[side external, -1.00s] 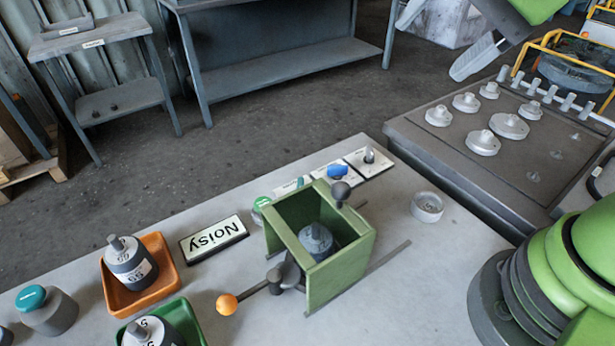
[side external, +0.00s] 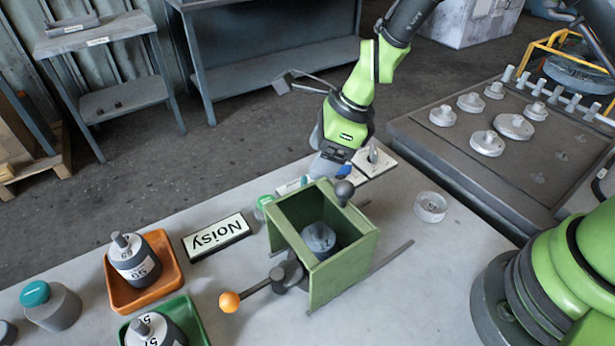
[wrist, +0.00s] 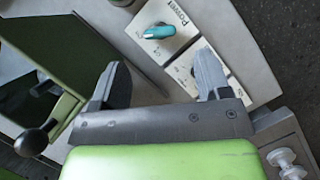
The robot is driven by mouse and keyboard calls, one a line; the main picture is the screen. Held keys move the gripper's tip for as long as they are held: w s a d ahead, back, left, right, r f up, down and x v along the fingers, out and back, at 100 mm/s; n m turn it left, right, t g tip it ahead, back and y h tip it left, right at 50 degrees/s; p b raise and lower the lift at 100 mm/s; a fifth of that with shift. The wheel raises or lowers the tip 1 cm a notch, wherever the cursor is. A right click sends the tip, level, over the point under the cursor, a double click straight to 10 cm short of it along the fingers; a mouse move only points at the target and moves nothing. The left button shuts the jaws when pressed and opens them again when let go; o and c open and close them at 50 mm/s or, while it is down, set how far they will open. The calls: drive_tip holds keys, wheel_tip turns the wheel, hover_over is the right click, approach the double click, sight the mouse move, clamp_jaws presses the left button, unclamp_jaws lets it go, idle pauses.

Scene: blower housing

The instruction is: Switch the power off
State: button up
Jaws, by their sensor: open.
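The power switch is a teal rotary knob (wrist: 158,31) on a white plate marked "Power" (wrist: 172,18) in the wrist view. In the side view its plate (side external: 288,188) shows only partly, behind the green box's rim. My gripper (wrist: 163,82) is open and empty, its two fingers apart, pointing down at the row of plates. In the wrist view the power knob lies ahead of the fingertips, apart from them. In the side view my gripper (side external: 325,168) is low over the row, beside a blue knob (side external: 344,172) that it partly hides.
A green open box (side external: 340,265) with a weight inside and a dark ball-ended lever (side external: 344,191) stands close by. A toggle plate (side external: 373,160) is to the right. A "Noisy" sign (side external: 216,237), trays with weights and a clear dish (side external: 430,207) share the bench.

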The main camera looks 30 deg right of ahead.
sight(306, 182)
drive_tip(key=x, duration=0.6)
drive_tip(key=shift+a+f, duration=0.1)
drive_tip(key=shift+f, duration=0.1)
drive_tip(key=c, duration=0.9)
